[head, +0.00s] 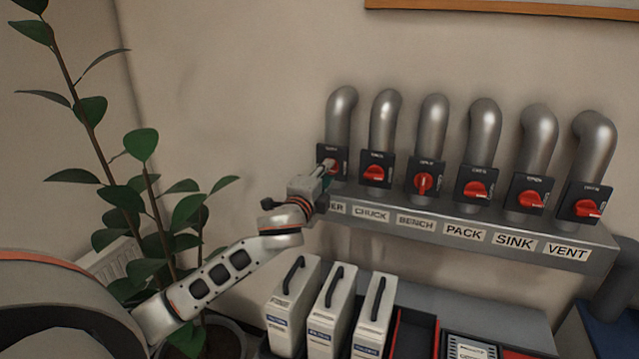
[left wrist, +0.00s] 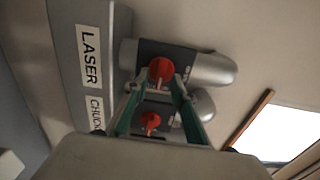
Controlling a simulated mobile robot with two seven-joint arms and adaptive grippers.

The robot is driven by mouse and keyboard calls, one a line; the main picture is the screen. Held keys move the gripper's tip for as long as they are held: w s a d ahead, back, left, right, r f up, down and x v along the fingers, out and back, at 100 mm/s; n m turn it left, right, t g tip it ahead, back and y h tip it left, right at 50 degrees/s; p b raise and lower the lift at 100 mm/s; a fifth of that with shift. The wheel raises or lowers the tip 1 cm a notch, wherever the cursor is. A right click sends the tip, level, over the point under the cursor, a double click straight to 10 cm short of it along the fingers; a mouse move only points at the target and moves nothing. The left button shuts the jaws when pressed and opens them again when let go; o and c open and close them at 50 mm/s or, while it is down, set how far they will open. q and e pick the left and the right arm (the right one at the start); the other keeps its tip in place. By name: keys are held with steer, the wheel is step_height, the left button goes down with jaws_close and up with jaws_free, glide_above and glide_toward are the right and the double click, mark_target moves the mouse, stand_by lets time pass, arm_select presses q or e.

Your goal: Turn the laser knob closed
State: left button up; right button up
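The laser knob (head: 329,164) is red, on a dark square plate at the left end of a row of similar knobs, each below a metal pipe. In the left wrist view the knob (left wrist: 160,70) sits beside the "LASER" label (left wrist: 90,58). My left gripper (head: 326,171) is at this knob and partly hides it in the head view. In the left wrist view its teal fingers (left wrist: 158,83) stand on either side of the knob, with a small gap visible, so it looks open. I cannot tell the knob's exact angle. My right gripper is not in view.
The chuck knob (head: 376,173) is the nearest neighbour; it also shows between my fingers in the left wrist view (left wrist: 150,120). A grey labelled ledge (head: 590,236) runs below the knobs. White handled cases (head: 290,305) stand below. A leafy plant (head: 140,145) is at left.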

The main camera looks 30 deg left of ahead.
arm_select(q)
steer(key=v, duration=1.1)
steer(key=shift+s+d, duration=0.1)
steer(key=shift+s, duration=0.05)
